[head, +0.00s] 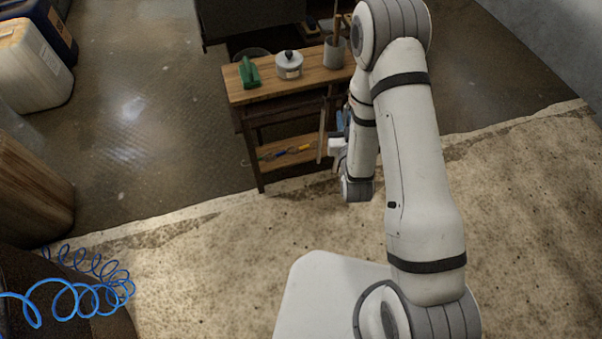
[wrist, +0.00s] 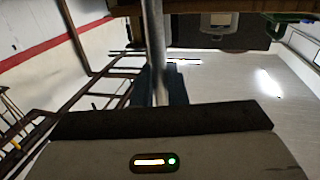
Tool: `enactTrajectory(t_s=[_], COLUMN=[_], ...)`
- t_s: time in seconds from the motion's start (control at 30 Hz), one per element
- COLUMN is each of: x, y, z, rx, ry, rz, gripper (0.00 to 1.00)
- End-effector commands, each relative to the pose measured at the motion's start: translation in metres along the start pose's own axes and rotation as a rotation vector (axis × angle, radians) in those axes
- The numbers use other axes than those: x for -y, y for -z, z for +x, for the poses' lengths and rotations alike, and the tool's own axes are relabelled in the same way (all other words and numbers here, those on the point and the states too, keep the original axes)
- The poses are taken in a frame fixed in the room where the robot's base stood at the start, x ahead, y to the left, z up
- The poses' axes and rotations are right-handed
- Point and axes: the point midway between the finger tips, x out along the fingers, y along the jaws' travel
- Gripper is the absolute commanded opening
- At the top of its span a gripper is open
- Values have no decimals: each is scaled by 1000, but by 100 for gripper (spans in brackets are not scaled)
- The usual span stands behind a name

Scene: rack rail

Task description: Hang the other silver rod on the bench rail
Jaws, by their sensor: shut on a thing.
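A thin silver rod (head: 322,130) stands nearly upright at the front right of the wooden bench (head: 262,92). My gripper (head: 333,146) is shut on it, partly hidden by my own arm. In the wrist view the rod (wrist: 153,35) runs up from between the dark fingers (wrist: 162,85) to the top edge, close to a brown wooden edge there. I cannot tell whether the rod touches the bench. I cannot make out the bench rail or a second rod clearly.
On the bench top are a green object (head: 249,73), a lidded grey pot (head: 289,65) and a grey cup of tools (head: 336,52). Coloured-handled tools (head: 285,153) lie on the lower shelf. A coiled blue hose (head: 70,285) is at lower left. The floor before the bench is clear.

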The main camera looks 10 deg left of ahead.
Motion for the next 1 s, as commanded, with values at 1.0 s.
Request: enactTrajectory(t_s=[1.0], x=[136], y=[-144], z=[-10], rx=[-2], ry=[246], rz=[-2], gripper=[0])
